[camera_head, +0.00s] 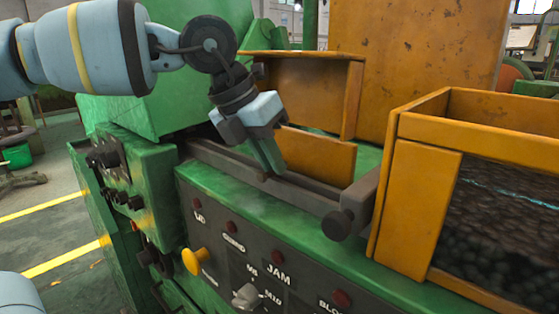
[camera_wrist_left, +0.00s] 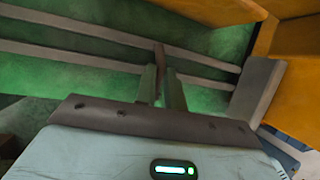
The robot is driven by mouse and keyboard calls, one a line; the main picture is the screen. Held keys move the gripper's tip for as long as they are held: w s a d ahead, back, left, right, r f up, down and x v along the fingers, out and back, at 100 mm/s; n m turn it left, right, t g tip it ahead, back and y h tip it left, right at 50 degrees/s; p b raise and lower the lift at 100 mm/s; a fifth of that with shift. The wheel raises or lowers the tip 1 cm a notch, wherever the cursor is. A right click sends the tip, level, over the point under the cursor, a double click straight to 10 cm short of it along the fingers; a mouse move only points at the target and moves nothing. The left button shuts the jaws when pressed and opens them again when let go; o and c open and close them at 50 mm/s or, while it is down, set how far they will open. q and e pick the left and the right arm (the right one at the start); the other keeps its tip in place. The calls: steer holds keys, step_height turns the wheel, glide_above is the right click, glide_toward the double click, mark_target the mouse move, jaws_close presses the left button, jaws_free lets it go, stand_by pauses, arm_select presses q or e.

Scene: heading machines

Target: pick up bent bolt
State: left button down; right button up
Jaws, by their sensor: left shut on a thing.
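My left gripper (camera_head: 268,160) points down over the grey rail channel (camera_head: 310,192) on the green machine. In the left wrist view, its two fingers (camera_wrist_left: 162,88) are close together, shut on a thin dark brown piece, the bent bolt (camera_wrist_left: 160,57), which sticks out past the fingertips over the rails. The bolt's bend cannot be made out. In the head view the bolt is hidden by the fingers. My right gripper is not in view.
An orange open bin (camera_head: 420,200) with dark contents stands right of the rails. An orange guard panel (camera_head: 318,155) stands just behind the fingers. A dark knob (camera_head: 338,225) sits at the channel's right end. The control panel (camera_head: 260,245) with buttons is below.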

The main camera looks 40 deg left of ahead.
arm_select(q)
steer(key=s+a+b, duration=0.1)
steer(key=s+a, duration=0.7)
steer(key=s, duration=0.6)
steer(key=shift+a, duration=0.2)
